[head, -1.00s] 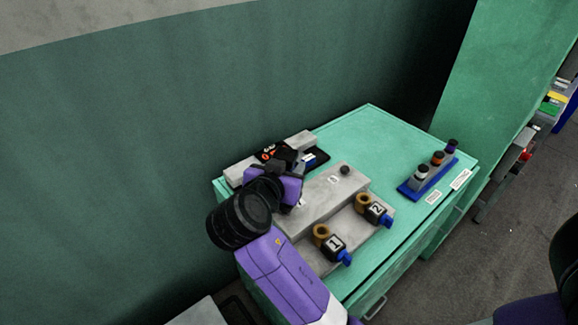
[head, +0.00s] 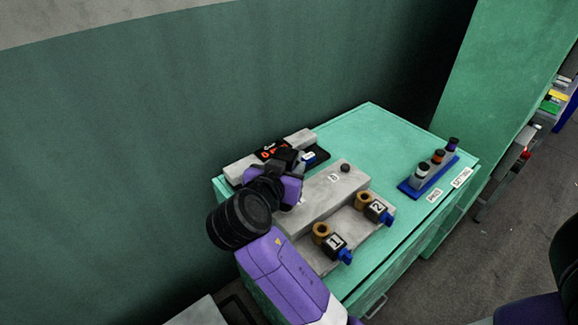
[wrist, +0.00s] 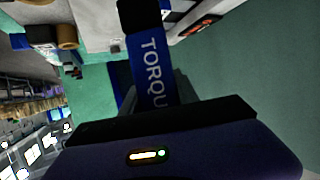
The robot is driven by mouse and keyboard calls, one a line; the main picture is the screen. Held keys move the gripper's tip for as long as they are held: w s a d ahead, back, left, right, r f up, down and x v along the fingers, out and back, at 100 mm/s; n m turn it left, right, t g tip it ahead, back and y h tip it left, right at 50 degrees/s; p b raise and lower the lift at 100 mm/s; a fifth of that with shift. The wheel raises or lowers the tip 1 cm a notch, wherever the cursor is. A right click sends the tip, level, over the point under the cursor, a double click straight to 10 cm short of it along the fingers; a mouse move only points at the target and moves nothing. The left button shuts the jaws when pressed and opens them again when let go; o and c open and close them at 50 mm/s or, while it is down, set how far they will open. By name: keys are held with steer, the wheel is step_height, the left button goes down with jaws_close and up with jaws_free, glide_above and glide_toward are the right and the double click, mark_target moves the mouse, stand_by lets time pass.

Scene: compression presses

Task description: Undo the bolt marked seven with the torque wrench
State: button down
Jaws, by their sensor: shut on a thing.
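My gripper (head: 290,160) is at the back left of the green bench, in front of a black panel with orange marks. In the wrist view it (wrist: 150,95) is shut on the torque wrench (wrist: 150,65), a blue handle lettered "TORQU" with a black end pointing up in the picture. In the head view a blue and white bit, perhaps the wrench, shows beside the fingers. A dark bolt head (head: 345,168) stands on the grey stepped block (head: 318,195), near a white tag I cannot read surely. No seven is legible; my arm hides the block's left part.
Two brown rings with black tags 1 (head: 335,242) and 2 (head: 377,208) and blue ends sit on the lower step. A blue rack (head: 430,178) with three capped pieces stands at right. The bench top (head: 375,135) between is clear. A green wall is behind.

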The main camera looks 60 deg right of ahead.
steer(key=shift+f+b, duration=0.5)
steer(key=shift+f, duration=0.05)
stand_by(1.2)
steer(key=shift+r, duration=0.5)
stand_by(1.8)
step_height(320, 180, up, 6)
steer(key=p, duration=0.4)
stand_by(0.8)
